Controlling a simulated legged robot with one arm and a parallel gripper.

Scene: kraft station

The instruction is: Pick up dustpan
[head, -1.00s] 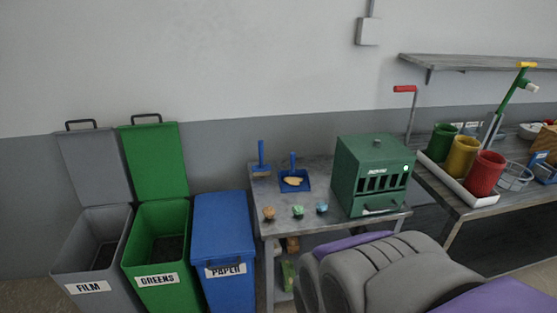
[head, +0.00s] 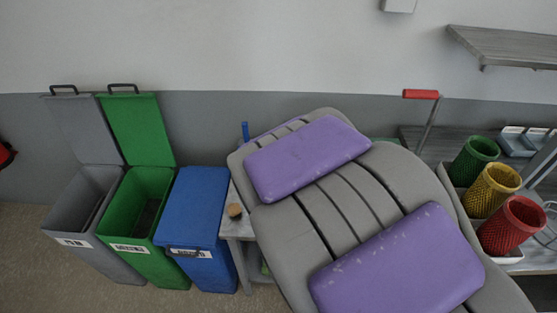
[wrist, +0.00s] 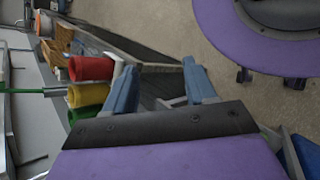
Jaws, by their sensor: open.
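The dustpan is hidden in the head view now, behind my grey and purple arm. Only a blue handle (head: 245,131) shows above the left end of the small grey table (head: 236,224); it looks like the hand brush's handle. My gripper (wrist: 160,77) shows in the wrist view with its two blue-grey fingers spread apart and nothing between them. It points over the floor and the edge of a dark bench, and no dustpan shows there. The gripper cannot be made out in the head view.
Grey (head: 75,205), green (head: 140,215) and blue (head: 195,220) bins stand left of the small table. A brown-topped knob (head: 234,211) sits at the table's left edge. Green (head: 474,160), yellow (head: 491,190) and red (head: 513,227) cups stand at the right, under a wall shelf (head: 510,47).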

